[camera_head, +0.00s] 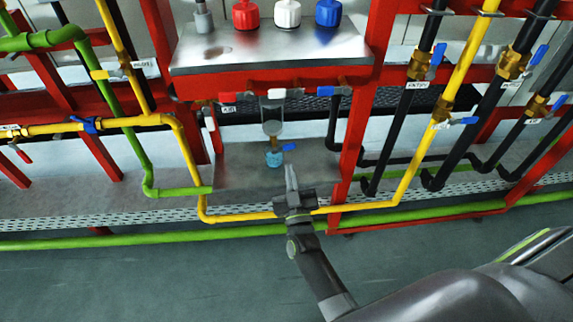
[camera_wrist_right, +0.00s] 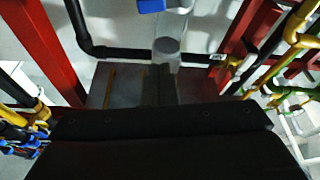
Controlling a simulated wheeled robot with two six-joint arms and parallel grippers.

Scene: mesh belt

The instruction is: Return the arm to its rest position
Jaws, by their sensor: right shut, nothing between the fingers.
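My right gripper (camera_head: 291,172) is at the centre of the head view, with its arm coming up from below. Its fingers are together and empty, pointing toward the steel shelf (camera_head: 232,170). In the right wrist view, the shut fingers (camera_wrist_right: 160,86) show above the dark gripper body. A small blue cup (camera_head: 274,159) stands on the shelf, just left of and beyond the fingertips in the head view, under a clear cylinder (camera_head: 272,120). The gripper looks apart from the cup, though the exact gap is unclear. My left gripper is not in view.
A red frame (camera_head: 351,150) carries a steel top with red (camera_head: 245,15), white (camera_head: 287,13) and blue (camera_head: 328,12) knobs. Yellow (camera_head: 462,70), green (camera_head: 130,140) and black pipes with valves flank it. Open floor (camera_head: 180,280) lies in front.

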